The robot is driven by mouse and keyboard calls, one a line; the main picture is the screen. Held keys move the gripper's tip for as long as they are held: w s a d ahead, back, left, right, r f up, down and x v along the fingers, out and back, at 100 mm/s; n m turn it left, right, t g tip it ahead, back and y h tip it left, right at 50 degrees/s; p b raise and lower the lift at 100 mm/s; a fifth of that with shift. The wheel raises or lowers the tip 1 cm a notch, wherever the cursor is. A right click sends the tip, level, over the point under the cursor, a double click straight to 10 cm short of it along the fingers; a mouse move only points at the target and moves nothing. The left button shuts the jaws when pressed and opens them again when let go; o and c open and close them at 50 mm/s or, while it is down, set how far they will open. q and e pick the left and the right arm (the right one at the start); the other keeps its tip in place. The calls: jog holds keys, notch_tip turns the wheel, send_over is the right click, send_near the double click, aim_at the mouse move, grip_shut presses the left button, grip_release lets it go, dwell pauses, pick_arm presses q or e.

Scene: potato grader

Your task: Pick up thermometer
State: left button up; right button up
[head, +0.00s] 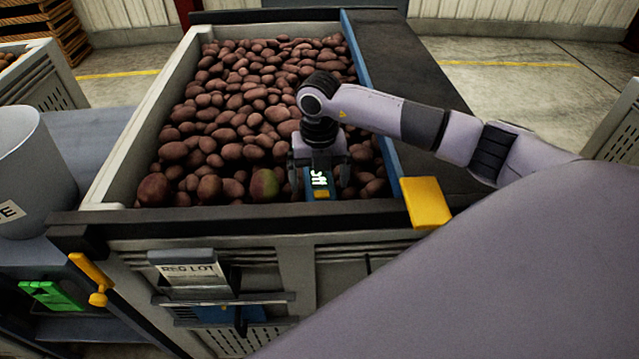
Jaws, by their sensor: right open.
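The thermometer (319,180) is a small dark blue device with a lit white readout and a yellow patch. It is at the near edge of the bin of reddish potatoes. My right gripper (320,188) is directly above it, pointing down, with its fingers open on either side of the device. I cannot tell whether the fingers touch it. The lower part of the thermometer is hard to make out against the bin's dark front rim. My left gripper is not in view.
The potato bin (125,165) has a dark front rim, with a greenish potato (264,185) left of the gripper. A yellow block (426,202) sits at the right front corner. A white bucket (25,170) stands at left. A "RED LOT" card (190,272) is on the front.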

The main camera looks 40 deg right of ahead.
jog(key=shift+f, duration=0.4)
jog(key=c, duration=1.2)
jog(key=shift+r, duration=0.15)
